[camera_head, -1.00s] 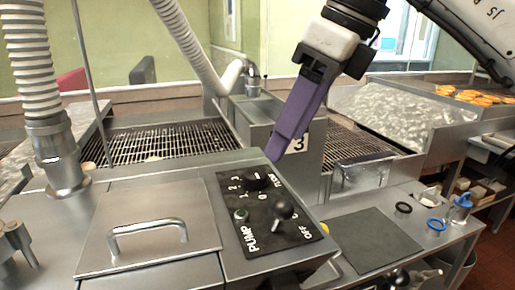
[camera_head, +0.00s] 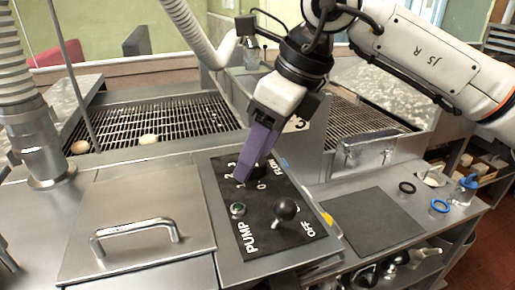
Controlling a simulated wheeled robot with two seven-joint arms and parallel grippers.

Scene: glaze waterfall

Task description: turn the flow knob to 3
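The black control panel (camera_head: 282,240) lies on the metal housing, with a FLOW dial at its far end and a PUMP switch with a black ball-ended lever (camera_head: 285,209) nearer me. The dark flow knob (camera_head: 264,171) is partly hidden behind the purple fingers of my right gripper (camera_head: 243,178). The marks 3, 2 and 0 show around it; its pointer setting is hidden. The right fingertips are down at the dial, by the numbers on the knob's left side. I cannot tell whether they touch the knob or how far apart they are. My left gripper is out of view.
A green button (camera_head: 238,210) sits left of the lever. A metal lid with a handle (camera_head: 137,232) is to the left. Wire grates (camera_head: 165,123) lie behind, with two pale round pieces. A dark mat (camera_head: 369,221) and ring-shaped items (camera_head: 440,205) are at right.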

